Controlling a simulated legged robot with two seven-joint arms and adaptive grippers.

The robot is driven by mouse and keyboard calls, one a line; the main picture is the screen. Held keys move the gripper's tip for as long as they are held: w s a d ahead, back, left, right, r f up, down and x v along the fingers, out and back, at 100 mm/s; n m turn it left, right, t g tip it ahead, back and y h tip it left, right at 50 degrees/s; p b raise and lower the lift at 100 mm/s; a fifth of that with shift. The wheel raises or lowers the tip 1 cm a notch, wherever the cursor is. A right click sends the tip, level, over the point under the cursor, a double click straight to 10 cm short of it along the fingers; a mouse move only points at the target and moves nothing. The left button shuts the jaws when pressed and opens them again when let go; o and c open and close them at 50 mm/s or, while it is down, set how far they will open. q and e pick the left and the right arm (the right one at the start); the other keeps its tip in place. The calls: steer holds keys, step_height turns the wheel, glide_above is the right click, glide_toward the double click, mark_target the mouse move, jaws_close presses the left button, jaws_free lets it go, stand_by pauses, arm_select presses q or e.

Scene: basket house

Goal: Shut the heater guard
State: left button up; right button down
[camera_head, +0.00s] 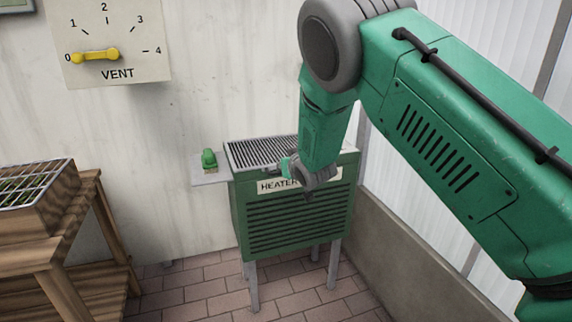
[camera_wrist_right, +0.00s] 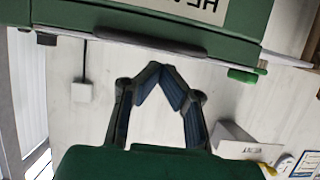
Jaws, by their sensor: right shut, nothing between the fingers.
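The green heater (camera_head: 295,215) stands in the middle of the head view, with a louvred front, a HEATER label and a barred grille (camera_head: 262,150) on top. I cannot tell for sure which part is the guard or how far it is shut. My right gripper (camera_head: 284,172) is at the heater's upper front edge and hides part of the label. In the right wrist view, upside down, the right gripper (camera_wrist_right: 163,72) is shut and empty. Its tips are near a dark grey bar (camera_wrist_right: 150,42) along the heater's edge; I cannot tell if they touch. My left gripper is not in view.
A green object (camera_head: 209,159) sits on a small shelf (camera_head: 210,180) left of the heater. A wooden bench (camera_head: 85,210) with a mesh-topped box stands at the left. A VENT dial (camera_head: 113,50) hangs on the wall. A low wall (camera_head: 400,255) runs close on the right.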

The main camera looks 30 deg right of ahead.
steer(key=s+a+f+g+p, duration=0.25)
steer(key=s+f, duration=0.25)
steer(key=s, duration=0.4)
steer(key=s+a+f+n+g+y+p, duration=0.1)
steer(key=s+a+f+g+p, duration=0.3)
steer(key=s, duration=0.6)
steer(key=s+a+f, duration=0.2)
steer(key=s+f, duration=0.4)
steer(key=s, duration=0.3)
arm_select(q)
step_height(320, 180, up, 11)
steer(key=p, duration=0.3)
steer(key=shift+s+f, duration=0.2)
arm_select(e)
steer(key=s+a+n+g+y, duration=0.1)
steer(key=s+a+g, duration=0.1)
steer(key=s, duration=0.9)
steer(key=s+a+f+n+g+y, duration=0.1)
steer(key=s+a+g, duration=0.2)
steer(key=s, duration=0.8)
steer(key=shift+a+f+g, duration=0.2)
steer(key=shift+a+g, duration=0.15)
steer(key=shift+a, duration=0.05)
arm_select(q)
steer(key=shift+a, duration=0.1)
arm_select(e)
steer(key=shift+w, duration=0.2)
